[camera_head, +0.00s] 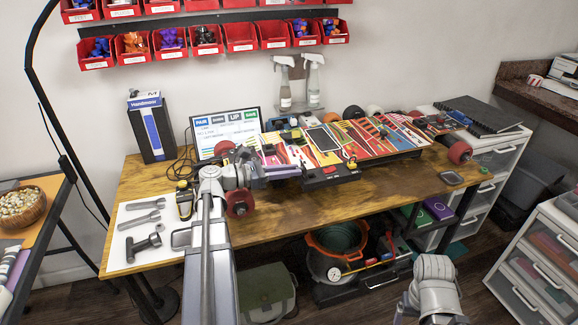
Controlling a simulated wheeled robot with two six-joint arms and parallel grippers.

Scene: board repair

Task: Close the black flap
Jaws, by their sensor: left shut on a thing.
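The long electric board (377,137) lies on the wooden workbench, its deck covered in colourful graphics. A black flap (331,179) with a small red mark sticks out from its near side, left of the middle. My left gripper (290,171) is at the flap's left end, shut on its edge; the jaws are small in the view and the contact is partly hidden. My left forearm covers part of the bench's left front. Of my right arm, a grey link shows at the bottom right, below the bench; its gripper is not in view.
Red wheels (239,203) stick out at the board's left end, close to my left wrist. Wrenches and a hammer lie on a white mat (124,262) at the left. Spray bottles (285,84) stand behind the board. The bench's right front (400,184) is mostly clear.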

